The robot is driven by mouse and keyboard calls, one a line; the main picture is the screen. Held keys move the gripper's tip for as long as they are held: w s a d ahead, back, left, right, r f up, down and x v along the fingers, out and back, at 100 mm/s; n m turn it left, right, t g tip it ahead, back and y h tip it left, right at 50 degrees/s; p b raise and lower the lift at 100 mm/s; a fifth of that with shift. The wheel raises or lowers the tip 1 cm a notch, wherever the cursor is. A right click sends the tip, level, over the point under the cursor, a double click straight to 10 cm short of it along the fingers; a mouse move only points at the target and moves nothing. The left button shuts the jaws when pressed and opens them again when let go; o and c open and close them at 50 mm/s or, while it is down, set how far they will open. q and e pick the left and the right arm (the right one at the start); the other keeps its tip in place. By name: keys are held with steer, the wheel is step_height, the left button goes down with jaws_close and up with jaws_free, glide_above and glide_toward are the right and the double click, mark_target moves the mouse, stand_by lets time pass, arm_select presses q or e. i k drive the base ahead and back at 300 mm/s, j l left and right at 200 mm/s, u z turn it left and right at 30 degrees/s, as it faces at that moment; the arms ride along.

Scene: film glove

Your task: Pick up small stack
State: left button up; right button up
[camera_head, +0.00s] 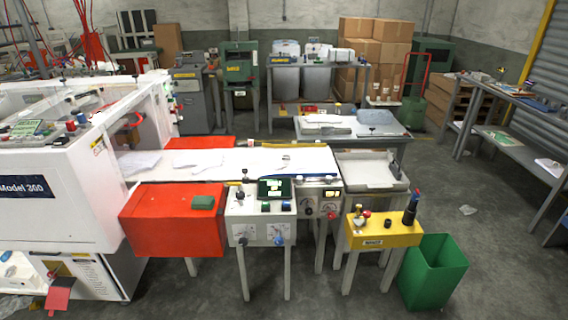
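Thin white film-like pieces (138,161) lie at the machine's outlet, and another flat pale piece (207,162) lies further right on the surface. A tiny light item (285,158) rests near the surface's right part. I cannot tell which of these is the small stack. Neither of my grippers is in view.
A red box (172,225), a white control panel (262,234) and a yellow button stand (383,237) line the front. A green bin (432,272) stands on the floor at the right. Cardboard boxes (375,50) are piled at the back. The floor at the right is mostly clear.

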mark_target(290, 162)
steer(key=i+u, duration=0.1)
steer(key=u, duration=0.45)
steer(key=i+l+u, duration=0.7)
steer(key=i+l, duration=0.3)
steer(key=l, duration=0.15)
steer(key=i+l, duration=0.3)
steer(key=l, duration=0.15)
steer(key=i+l+u, duration=0.1)
steer(key=i+l, duration=0.2)
steer(key=l, duration=0.15)
